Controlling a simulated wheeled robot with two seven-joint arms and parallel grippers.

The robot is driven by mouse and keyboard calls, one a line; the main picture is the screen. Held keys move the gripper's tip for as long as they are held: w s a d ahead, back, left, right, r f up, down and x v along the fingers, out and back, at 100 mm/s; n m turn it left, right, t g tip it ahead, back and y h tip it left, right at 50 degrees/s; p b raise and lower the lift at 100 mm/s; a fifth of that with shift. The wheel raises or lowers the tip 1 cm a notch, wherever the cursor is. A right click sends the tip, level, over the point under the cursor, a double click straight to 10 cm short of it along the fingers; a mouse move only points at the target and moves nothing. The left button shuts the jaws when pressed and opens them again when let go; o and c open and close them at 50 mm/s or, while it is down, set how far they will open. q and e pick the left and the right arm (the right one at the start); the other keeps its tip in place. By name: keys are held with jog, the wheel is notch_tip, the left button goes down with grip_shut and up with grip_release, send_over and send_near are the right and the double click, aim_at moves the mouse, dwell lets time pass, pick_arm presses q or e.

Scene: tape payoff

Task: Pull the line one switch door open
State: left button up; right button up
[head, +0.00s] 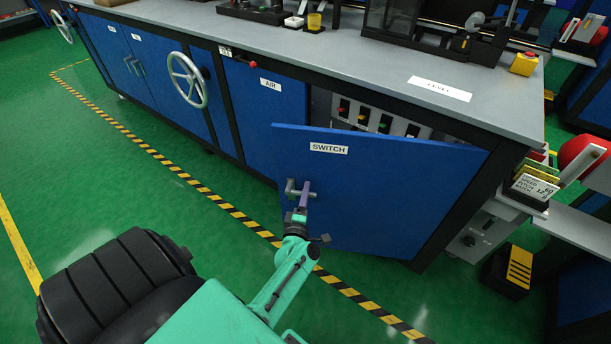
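The blue switch door (385,190), labelled SWITCH, stands partly open. Its free left edge is swung out from the bench front, and its right edge is by the bench corner. A grey handle (291,187) sticks out near its left edge. My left gripper (305,191), on a green arm from below, is at this handle, with a purple finger across it. The fingers look closed on the handle, though the far finger is hidden. Behind the door's top edge, a panel with coloured switches (362,117) shows. My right gripper is not in view.
The grey benchtop (340,50) carries machines and a yellow emergency-stop box (523,63). A handwheel (187,80) sticks out left of the AIR door (262,100). A black and yellow step (510,270) stands at the right. The green floor before the bench is clear, with striped tape.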

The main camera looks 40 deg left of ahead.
pick_arm(q)
jog(key=shift+s, duration=0.25)
jog(key=p+v, duration=0.1)
jog(key=v, duration=1.3)
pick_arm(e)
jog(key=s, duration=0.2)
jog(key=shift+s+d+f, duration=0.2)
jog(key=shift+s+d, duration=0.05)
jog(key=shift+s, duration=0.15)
pick_arm(q)
jog(key=shift+d, duration=0.1)
